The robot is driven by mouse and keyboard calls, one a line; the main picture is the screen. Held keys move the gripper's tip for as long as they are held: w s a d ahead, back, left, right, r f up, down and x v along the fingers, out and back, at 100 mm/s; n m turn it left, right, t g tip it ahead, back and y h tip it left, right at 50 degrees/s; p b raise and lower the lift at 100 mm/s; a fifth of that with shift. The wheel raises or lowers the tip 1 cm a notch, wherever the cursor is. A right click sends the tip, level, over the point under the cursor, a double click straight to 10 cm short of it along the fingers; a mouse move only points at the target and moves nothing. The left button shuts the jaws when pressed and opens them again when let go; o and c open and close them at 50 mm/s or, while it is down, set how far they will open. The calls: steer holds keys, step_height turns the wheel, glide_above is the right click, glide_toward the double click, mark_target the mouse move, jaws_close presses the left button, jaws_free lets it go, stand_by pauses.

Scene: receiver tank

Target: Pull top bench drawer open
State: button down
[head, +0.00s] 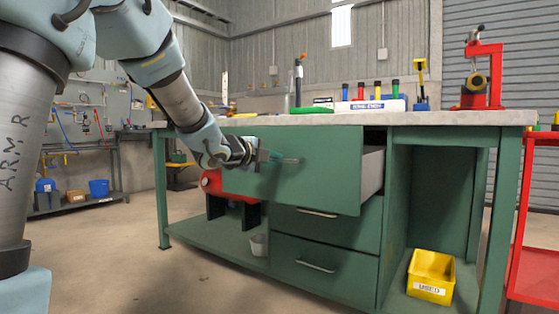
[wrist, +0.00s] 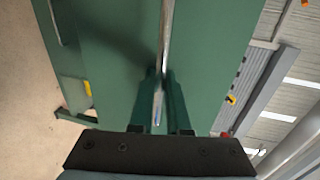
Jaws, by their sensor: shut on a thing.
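The green workbench (head: 454,133) stands in front of me. Its top drawer (head: 325,175) is pulled partway out, with its pale side wall (head: 372,172) showing at the right. My gripper (head: 281,159) is at the drawer's front and shut on its handle (head: 291,161). In the wrist view the metal handle bar (wrist: 167,35) runs between the two green fingers (wrist: 163,100). Part of the handle is hidden by the fingers. The middle drawer (head: 330,224) and bottom drawer (head: 325,265) below are closed. The inside of the top drawer cannot be seen.
A yellow bin (head: 431,277) sits on the bench's lower right shelf. A red frame (head: 533,230) stands at the right edge. Open floor (head: 150,265) lies at front left.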

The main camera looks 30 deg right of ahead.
steer(key=shift+v, duration=0.95)
steer(key=shift+f, duration=0.25)
steer(key=c, duration=1.2)
jaws_free()
steer(key=shift+o, duration=0.2)
steer(key=p+v, duration=0.3)
steer(key=v, duration=0.7)
steer(key=shift+s+a, duration=0.15)
steer(key=shift+a, duration=0.2)
